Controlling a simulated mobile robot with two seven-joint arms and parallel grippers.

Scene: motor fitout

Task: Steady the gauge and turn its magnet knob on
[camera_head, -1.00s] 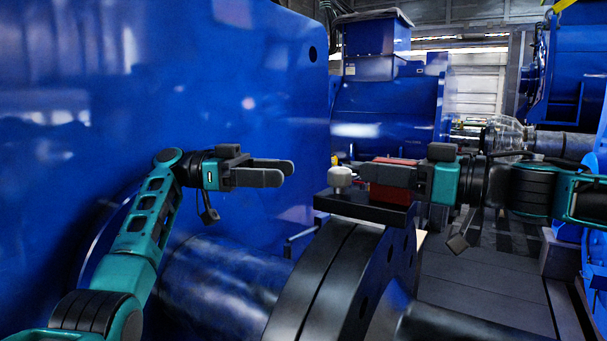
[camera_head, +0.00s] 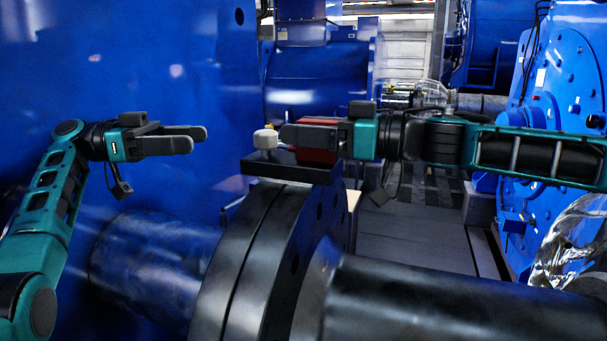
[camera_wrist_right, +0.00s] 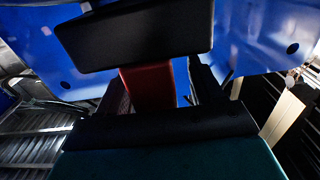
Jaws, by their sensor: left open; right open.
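A red block (camera_head: 318,153), which looks like the gauge's body, sits on a black plate on top of the dark coupling flange (camera_head: 262,230). A pale rounded knob (camera_head: 265,139) stands at the plate's left end. My right gripper (camera_head: 290,134) reaches in from the right at the red block, its jaws open and partly hiding it. In the right wrist view the red block (camera_wrist_right: 150,86) shows between my dark fingers; contact cannot be told. My left gripper (camera_head: 200,138) is open and empty, left of the knob and apart from it, pointing toward it. No gauge dial is visible.
A large blue housing (camera_head: 120,60) fills the left behind my left arm. A thick dark shaft (camera_head: 440,300) runs right from the flange. Blue machinery (camera_head: 560,90) stands at the right. Grey floor (camera_head: 420,220) lies clear behind the shaft.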

